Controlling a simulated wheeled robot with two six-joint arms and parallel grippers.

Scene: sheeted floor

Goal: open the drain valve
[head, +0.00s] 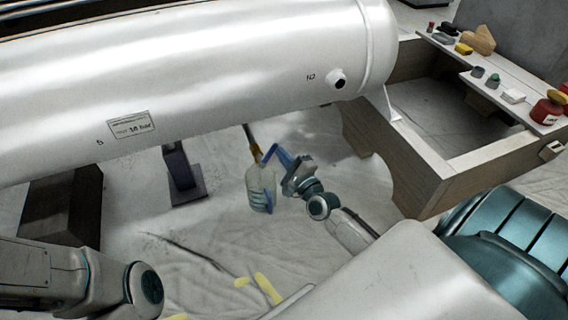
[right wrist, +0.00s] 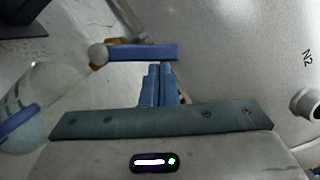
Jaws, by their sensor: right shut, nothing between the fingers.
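The drain valve's blue lever (head: 270,152) shows beneath the white tank (head: 220,70) in the head view. In the right wrist view the lever (right wrist: 145,52) runs across the picture from a round grey pivot (right wrist: 98,54), with a brass-coloured body (right wrist: 112,42) behind it. My right gripper (head: 282,156) is beside the lever in the head view. In the right wrist view its blue fingers (right wrist: 159,68) are shut and empty, with their tips just below the lever's free end. I cannot tell whether they touch it. My left gripper is out of view; only its arm shows at lower left.
A clear bottle with blue parts (head: 259,187) stands below the valve; it also shows in the right wrist view (right wrist: 40,92). A wooden frame (head: 432,170) with small objects on its ledge is at right. A dark support post (head: 180,170) stands left. Sheeted floor lies between.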

